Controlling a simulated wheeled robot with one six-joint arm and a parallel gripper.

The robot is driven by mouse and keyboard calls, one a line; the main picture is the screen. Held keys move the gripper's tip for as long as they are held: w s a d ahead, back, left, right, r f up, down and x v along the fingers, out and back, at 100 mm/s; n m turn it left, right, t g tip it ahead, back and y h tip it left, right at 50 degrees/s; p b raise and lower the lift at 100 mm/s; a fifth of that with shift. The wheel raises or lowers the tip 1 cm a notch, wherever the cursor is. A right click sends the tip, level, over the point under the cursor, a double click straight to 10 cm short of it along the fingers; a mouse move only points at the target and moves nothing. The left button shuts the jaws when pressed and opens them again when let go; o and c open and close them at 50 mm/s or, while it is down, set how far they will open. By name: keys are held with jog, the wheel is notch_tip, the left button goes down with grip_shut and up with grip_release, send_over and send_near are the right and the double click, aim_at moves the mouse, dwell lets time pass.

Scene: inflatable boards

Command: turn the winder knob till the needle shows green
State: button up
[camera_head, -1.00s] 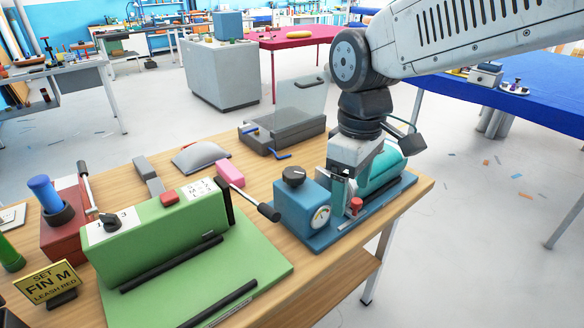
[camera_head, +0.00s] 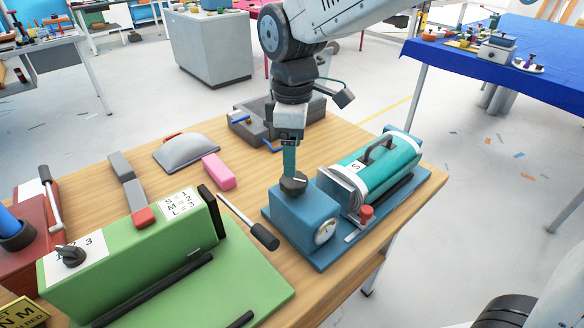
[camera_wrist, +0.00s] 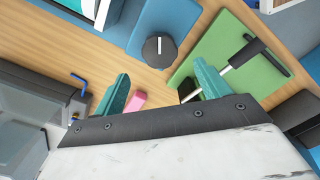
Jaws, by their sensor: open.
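The winder is a blue box (camera_head: 304,218) on a blue base at the table's right side. Its dark round knob (camera_head: 294,185) sits on top; the knob (camera_wrist: 159,51) also shows in the wrist view with a white pointer line. The round dial (camera_head: 325,231) is on the box's front; I cannot make out the needle or its colour zone. My gripper (camera_head: 289,169) points down just above the knob. In the wrist view its teal fingers (camera_wrist: 162,70) are spread apart, with the knob beyond the gap between them. I cannot tell whether they touch it.
A teal cylinder (camera_head: 378,166) lies right of the winder, with a red knob (camera_head: 366,213) in front. A pink block (camera_head: 218,172) and grey tray (camera_head: 250,128) lie behind.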

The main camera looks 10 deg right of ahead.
aim_at(294, 186)
notch_tip(294, 186, down, 7)
jog(key=shift+d, duration=0.1)
dwell(0.3)
jog(key=c, duration=1)
